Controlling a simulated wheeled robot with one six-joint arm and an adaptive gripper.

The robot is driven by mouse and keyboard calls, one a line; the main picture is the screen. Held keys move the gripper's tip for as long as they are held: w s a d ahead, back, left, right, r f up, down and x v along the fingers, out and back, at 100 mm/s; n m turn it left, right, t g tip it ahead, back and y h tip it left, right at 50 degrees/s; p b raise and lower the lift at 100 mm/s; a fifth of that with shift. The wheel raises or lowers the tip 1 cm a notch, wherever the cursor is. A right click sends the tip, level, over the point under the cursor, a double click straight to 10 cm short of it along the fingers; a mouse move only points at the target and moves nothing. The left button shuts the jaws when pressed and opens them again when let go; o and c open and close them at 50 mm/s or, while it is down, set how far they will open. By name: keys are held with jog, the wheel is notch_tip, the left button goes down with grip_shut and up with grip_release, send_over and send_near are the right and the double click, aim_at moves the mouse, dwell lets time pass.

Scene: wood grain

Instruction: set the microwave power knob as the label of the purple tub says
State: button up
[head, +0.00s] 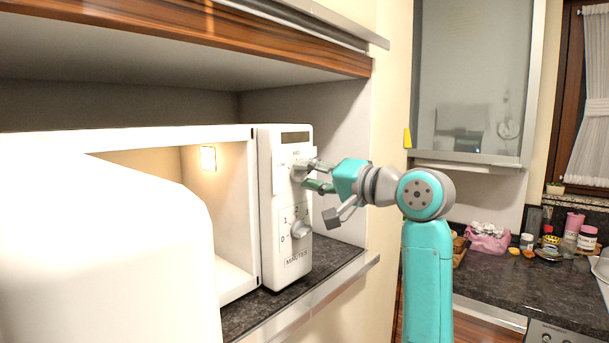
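The white microwave (286,205) stands in a wall niche, its lit inside showing. Its upper knob (298,173) is partly covered by my gripper, and its pointer and marks are too small to read. The lower knob (301,230) sits above the word MINUTES. My gripper (309,174) is at the upper knob, its two fingers apart, one above the other. I cannot tell whether they touch the knob. No tub with a readable label is in view; a pink tub (574,223) and a jar with a pinkish label (587,238) stand on the right counter.
A large white rounded shape (110,250), likely the open door, fills the lower left. A shelf edge (340,288) runs below the microwave. A pink bag (488,240) and several small jars crowd the dark counter (500,283). A glass-front cabinet (470,70) hangs above.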

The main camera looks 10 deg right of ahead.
grip_shut()
jog(key=n, duration=0.4)
jog(key=shift+n, duration=0.3)
dwell(0.3)
jog(key=n, duration=0.4)
jog(key=shift+n, duration=0.3)
